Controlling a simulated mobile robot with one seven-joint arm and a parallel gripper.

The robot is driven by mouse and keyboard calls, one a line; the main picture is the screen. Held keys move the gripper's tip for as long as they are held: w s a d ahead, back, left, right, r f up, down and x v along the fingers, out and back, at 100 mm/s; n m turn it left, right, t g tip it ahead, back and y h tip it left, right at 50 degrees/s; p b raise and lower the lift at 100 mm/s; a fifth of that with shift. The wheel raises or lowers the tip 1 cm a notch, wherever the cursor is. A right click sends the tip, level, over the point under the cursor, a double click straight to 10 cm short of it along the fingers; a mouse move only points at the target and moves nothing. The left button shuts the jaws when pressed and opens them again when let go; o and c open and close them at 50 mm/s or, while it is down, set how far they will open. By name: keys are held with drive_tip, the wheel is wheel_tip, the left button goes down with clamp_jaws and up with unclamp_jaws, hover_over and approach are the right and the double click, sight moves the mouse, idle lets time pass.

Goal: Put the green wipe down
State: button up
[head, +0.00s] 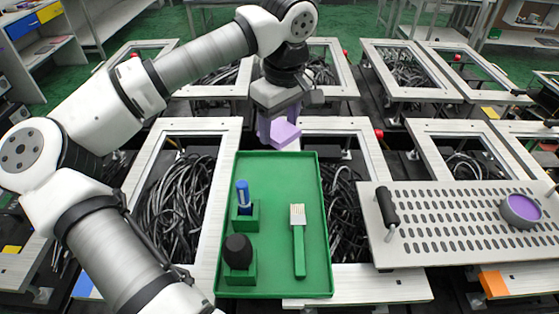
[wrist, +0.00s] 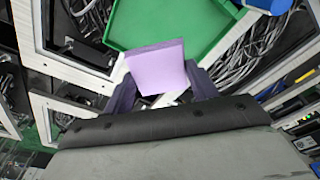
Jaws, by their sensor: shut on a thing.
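My gripper (head: 279,120) is shut on a flat lilac piece (head: 286,135), held in the air just beyond the far edge of the green tray (head: 290,176). No green wipe shows; the held piece looks pale purple. In the wrist view the lilac piece (wrist: 157,66) stands out between the two dark fingers, with the green tray (wrist: 190,28) behind it. In the head view the piece appears apart from the tray.
The tray holds a blue marker (head: 243,195) in a green holder, a black rounded knob (head: 238,250) in another, and a green-handled brush (head: 299,245). To the right, a slotted panel (head: 450,225) carries a lever (head: 388,208) and a purple-topped round dish (head: 521,209). The tray's far half is clear.

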sight(279, 174)
wheel_tip(279, 174, down, 12)
drive_tip(key=shift+w+r+p, duration=0.1)
drive_tip(key=shift+p, duration=1.05)
